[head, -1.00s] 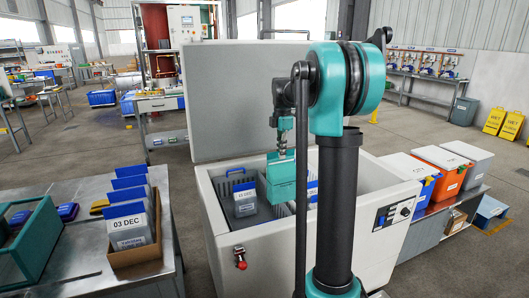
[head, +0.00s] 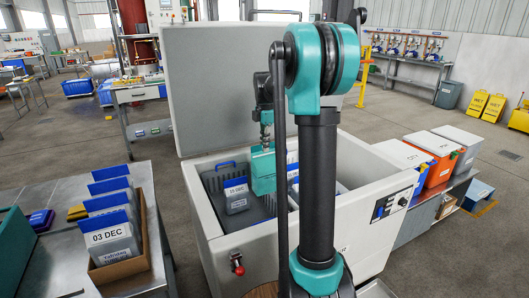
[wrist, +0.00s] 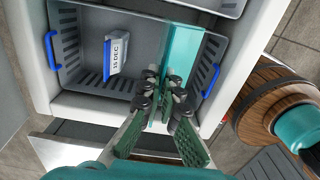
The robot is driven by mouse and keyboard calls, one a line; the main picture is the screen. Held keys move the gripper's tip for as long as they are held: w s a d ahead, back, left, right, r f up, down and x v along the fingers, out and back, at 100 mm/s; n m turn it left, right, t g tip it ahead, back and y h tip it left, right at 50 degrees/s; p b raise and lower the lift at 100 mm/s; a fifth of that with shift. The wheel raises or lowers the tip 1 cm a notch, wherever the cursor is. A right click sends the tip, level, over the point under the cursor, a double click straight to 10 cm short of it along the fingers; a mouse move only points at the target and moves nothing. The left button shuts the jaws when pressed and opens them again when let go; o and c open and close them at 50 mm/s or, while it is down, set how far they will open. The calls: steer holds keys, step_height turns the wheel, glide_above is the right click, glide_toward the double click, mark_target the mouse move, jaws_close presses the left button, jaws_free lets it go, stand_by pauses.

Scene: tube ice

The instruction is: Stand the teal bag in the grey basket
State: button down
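The teal bag (head: 262,172) hangs upright from my gripper (head: 266,138) over the chest freezer's opening. In the wrist view the bag (wrist: 186,55) is edge-up, within the right part of the grey basket (wrist: 70,72), which has blue handles. My gripper (wrist: 165,86) is shut on the bag's top edge. A grey bag with a white date label (wrist: 116,52) stands in the same basket to the left, apart from the teal bag. It also shows in the head view (head: 236,194). Whether the teal bag's bottom touches the basket floor is hidden.
The white freezer (head: 250,262) has its lid (head: 205,90) raised behind. A cardboard box (head: 148,245) of blue-topped bags stands on the left table. Lidded bins (head: 432,150) stand at the right. A round wooden-topped object (wrist: 258,110) is right of the freezer in the wrist view.

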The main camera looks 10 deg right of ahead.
steer(key=s+a+f, duration=0.2)
steer(key=a+f, duration=0.2)
steer(key=a, duration=0.5)
step_height(320, 180, down, 16)
stand_by(1.4)
steer(key=shift+w+d+f, duration=0.1)
steer(key=shift+f, duration=0.3)
stand_by(0.5)
steer(key=c, duration=1.3)
jaws_free()
steer(key=shift+r, duration=3.5)
